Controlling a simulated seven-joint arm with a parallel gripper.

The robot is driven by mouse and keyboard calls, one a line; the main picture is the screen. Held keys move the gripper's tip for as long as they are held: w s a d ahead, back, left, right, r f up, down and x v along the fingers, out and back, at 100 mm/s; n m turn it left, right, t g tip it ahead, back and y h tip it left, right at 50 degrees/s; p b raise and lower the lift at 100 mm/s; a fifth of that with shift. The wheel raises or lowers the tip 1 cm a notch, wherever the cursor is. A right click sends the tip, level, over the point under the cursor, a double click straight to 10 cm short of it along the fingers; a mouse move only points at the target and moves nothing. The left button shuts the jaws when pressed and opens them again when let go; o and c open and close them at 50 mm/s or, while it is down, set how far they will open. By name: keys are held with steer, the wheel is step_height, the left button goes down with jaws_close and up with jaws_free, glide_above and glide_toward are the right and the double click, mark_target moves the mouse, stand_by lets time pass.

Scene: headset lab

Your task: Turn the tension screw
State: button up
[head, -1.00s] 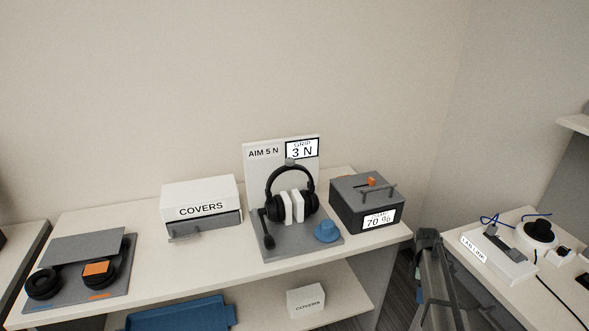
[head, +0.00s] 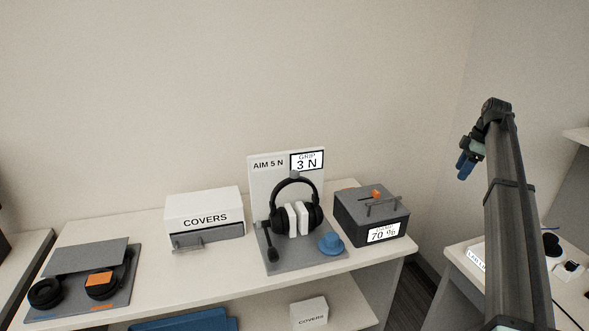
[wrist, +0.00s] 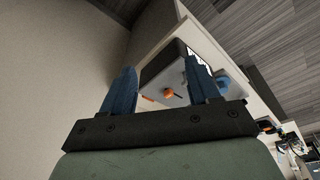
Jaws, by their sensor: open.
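A headset with black earcups (head: 312,216) stands on a grey base (head: 290,262) in front of a white panel reading AIM 5 N, with a display reading GRIP 3 N (head: 307,162). A round blue knob (head: 331,243) sits at the base's front right. I take it for the tension screw, but no label shows this. My gripper (head: 465,166) is raised at the right, well above and apart from the table. In the wrist view its two blue fingers (wrist: 160,88) are apart with nothing held between them.
A grey box with an orange knob (head: 376,193), a bar handle and a 70 % display stands right of the headset. It shows beyond my fingers in the wrist view. A COVERS drawer box (head: 204,208) is to the left. A second table (head: 462,253) is at the right.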

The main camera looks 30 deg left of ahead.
steer(key=w+a+r, duration=0.1)
steer(key=a+r, duration=0.3)
steer(key=r, duration=0.5)
step_height(320, 180, up, 2)
steer(key=n+h, duration=0.3)
steer(key=n, duration=0.5)
glide_above(295, 172)
step_height(295, 172, down, 13)
steer(key=shift+w+a+f, duration=0.1)
steer(key=shift+f, duration=0.1)
steer(key=c, duration=1)
